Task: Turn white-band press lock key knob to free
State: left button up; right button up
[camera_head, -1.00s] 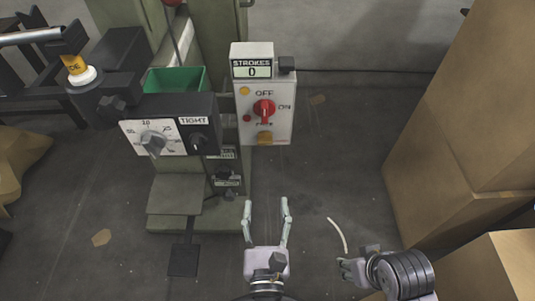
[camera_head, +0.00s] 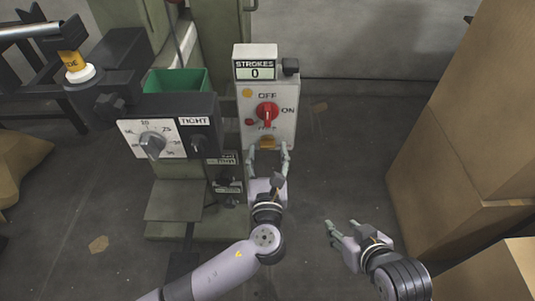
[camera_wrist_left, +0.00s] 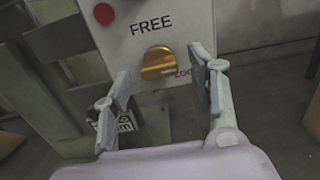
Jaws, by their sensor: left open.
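The brass lock key knob (camera_wrist_left: 158,62) sits low on the light grey control box, below the word FREE, in the left wrist view. Its grip lies roughly crosswise, and small red lettering beside its right end is partly hidden. In the head view the knob (camera_head: 267,142) shows at the foot of the box (camera_head: 281,88). My left gripper (camera_head: 268,152) is open, its fingers to either side of and just short of the knob, apparently not touching it. In the wrist view the open left gripper (camera_wrist_left: 168,84) frames the knob from below. My right gripper (camera_head: 341,224) appears open and empty over the floor.
Above the knob are a red rotary switch (camera_head: 267,113) and a STROKES counter (camera_head: 255,69) reading 0. A dial panel (camera_head: 153,139) marked TIGHT and a green bin (camera_head: 175,80) stand to the left. Cardboard boxes (camera_head: 450,160) fill the right side.

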pick_arm(q)
jog(key=shift+w, duration=0.3)
jog(key=shift+c, duration=0.4)
jog(key=c, duration=1.1)
